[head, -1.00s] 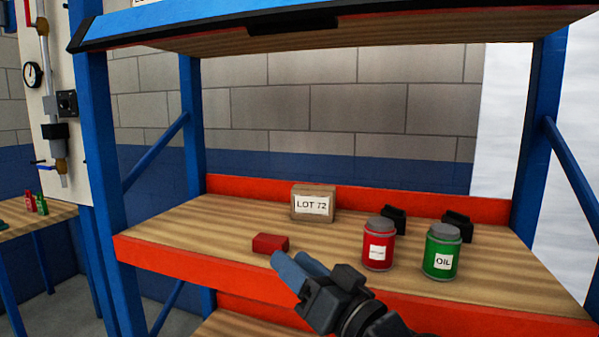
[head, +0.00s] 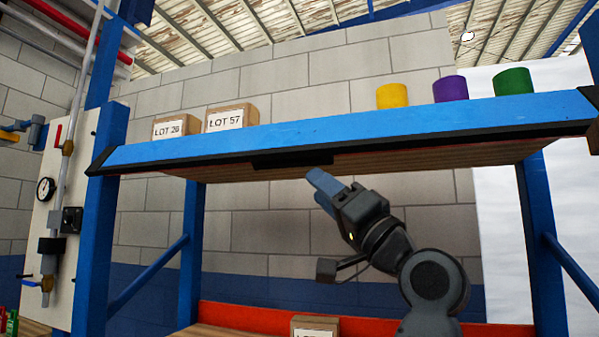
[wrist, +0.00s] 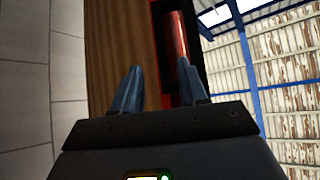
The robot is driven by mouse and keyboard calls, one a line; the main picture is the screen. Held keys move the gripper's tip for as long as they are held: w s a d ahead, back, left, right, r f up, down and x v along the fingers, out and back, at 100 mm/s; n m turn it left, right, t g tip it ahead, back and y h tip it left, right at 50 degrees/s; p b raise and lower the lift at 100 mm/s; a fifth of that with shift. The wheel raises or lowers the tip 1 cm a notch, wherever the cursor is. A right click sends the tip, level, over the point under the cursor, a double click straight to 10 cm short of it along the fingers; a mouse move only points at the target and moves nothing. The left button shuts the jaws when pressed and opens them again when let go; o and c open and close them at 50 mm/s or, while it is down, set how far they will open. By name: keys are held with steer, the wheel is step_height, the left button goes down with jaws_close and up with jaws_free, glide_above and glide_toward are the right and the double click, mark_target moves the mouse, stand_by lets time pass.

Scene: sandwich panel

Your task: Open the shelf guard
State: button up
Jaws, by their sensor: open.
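The shelf guard looks to be the long blue panel (head: 400,116) with black ends along the front of the upper shelf. A black handle-like piece (head: 293,160) sits under its lower edge, left of the middle. My gripper (head: 318,180) points up and left just below that edge, a little right of the black piece. In the wrist view my gripper (wrist: 159,68) has its two blue fingers apart with nothing held. The shelf's wooden underside (wrist: 122,40) and a dark-edged red strip (wrist: 172,45) show beyond the fingertips. I cannot tell whether the fingers touch anything.
Boxes LOT 28 (head: 177,126) and LOT 57 (head: 231,117), plus yellow (head: 392,95), purple (head: 450,88) and green (head: 513,81) cylinders, stand on the upper shelf. Blue posts (head: 101,230) flank the bay. A box top (head: 314,326) shows below.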

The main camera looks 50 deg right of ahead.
mark_target(296, 165)
steer(key=p+x, duration=0.1)
steer(key=x, duration=0.7)
steer(key=shift+s+r+p, duration=0.1)
steer(key=shift+r+p, duration=0.05)
steer(key=shift+p, duration=0.15)
jaws_close()
stand_by(0.3)
